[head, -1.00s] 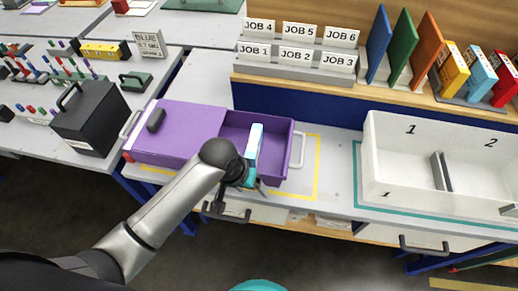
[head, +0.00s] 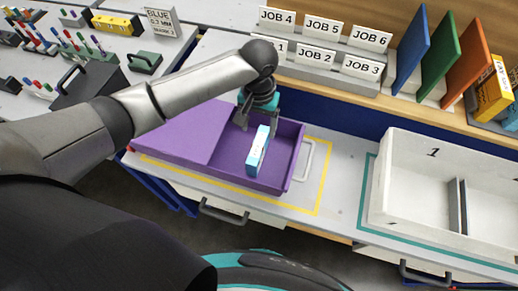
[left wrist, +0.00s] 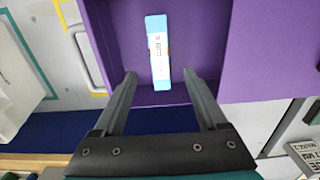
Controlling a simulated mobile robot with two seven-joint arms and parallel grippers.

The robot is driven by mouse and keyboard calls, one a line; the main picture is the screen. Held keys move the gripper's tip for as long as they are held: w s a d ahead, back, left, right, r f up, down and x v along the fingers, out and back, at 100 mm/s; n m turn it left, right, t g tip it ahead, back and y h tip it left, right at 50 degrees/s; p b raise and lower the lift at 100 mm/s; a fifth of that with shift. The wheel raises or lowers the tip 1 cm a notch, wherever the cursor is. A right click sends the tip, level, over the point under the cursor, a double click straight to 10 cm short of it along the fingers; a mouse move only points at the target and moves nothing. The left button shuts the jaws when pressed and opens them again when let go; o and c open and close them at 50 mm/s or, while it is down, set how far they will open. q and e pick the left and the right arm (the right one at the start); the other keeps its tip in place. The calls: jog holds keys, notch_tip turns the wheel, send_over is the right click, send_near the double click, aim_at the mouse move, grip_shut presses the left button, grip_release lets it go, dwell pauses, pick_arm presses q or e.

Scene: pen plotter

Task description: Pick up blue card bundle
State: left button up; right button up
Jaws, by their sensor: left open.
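The blue card bundle (head: 258,150) is a slim light-blue and white block lying in the open part of the purple box (head: 290,158). In the left wrist view the bundle (left wrist: 158,52) lies on the purple floor, ahead of and between the two fingers, with printed lettering on its white band. My left gripper (head: 243,122) is open and empty at the far side of the box, close to the bundle's far end. Its fingers (left wrist: 160,82) stand apart on either side in the left wrist view. My right gripper is not in view.
The box stands inside a yellow outline (head: 325,185) on the bench. A white divided bin (head: 400,210) stands to the right. Job cards (head: 316,55) on a rack and upright coloured boards (head: 437,58) are behind. A black case (head: 85,80) is at left.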

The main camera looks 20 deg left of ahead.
aim_at(259, 144)
pick_arm(q)
notch_tip(259, 144, down, 3)
jog(key=shift+f, duration=0.2)
jog(key=shift+f+b, duration=0.4)
jog(key=shift+f, duration=0.45)
notch_tip(259, 144, down, 5)
jog(key=shift+r+b, duration=0.15)
jog(key=shift+b, duration=0.4)
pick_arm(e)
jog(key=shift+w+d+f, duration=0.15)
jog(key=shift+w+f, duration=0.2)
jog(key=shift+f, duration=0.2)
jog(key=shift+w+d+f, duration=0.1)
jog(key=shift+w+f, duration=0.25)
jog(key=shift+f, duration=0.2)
pick_arm(q)
jog(key=shift+r, duration=0.1)
grip_shut()
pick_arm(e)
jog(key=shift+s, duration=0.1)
